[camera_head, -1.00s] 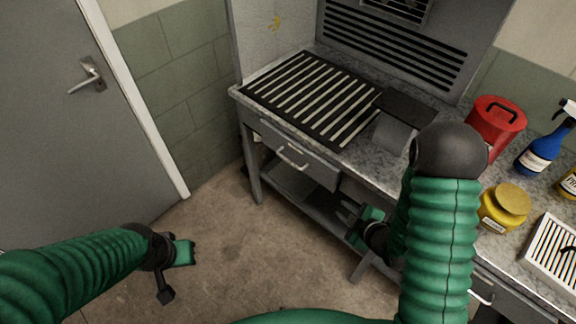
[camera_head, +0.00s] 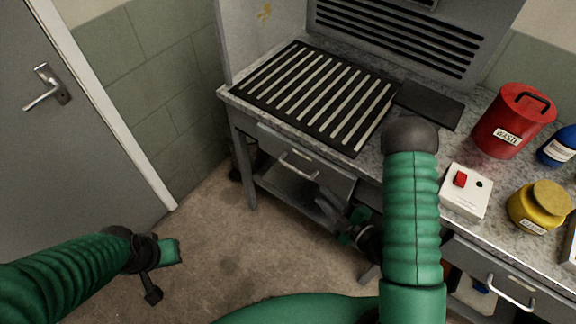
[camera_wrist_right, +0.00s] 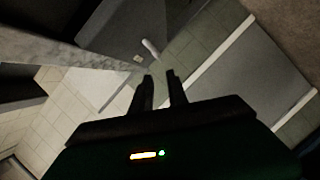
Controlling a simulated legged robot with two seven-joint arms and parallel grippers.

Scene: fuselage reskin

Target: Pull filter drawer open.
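The grey filter drawer (camera_head: 325,181) sits under the worktop, below the slotted grille, and looks closed. Its pale bar handle (camera_head: 298,165) is on the front. My right gripper (camera_head: 328,202) is below and right of that handle, apart from it. In the right wrist view the right gripper's two dark fingers (camera_wrist_right: 162,80) are spread with nothing between them. A pale handle (camera_wrist_right: 151,48) shows beyond the fingertips, slightly to the left. My left gripper (camera_head: 170,252) hangs over the floor at the lower left, away from the bench; its fingers are not clear.
The slotted grille (camera_head: 318,92) lies on the speckled worktop. A red waste can (camera_head: 511,122), a white switch box (camera_head: 466,190) and a yellow jar (camera_head: 540,205) stand to the right. A second drawer handle (camera_head: 512,291) is lower right. A door (camera_head: 60,150) is at left, with open floor between.

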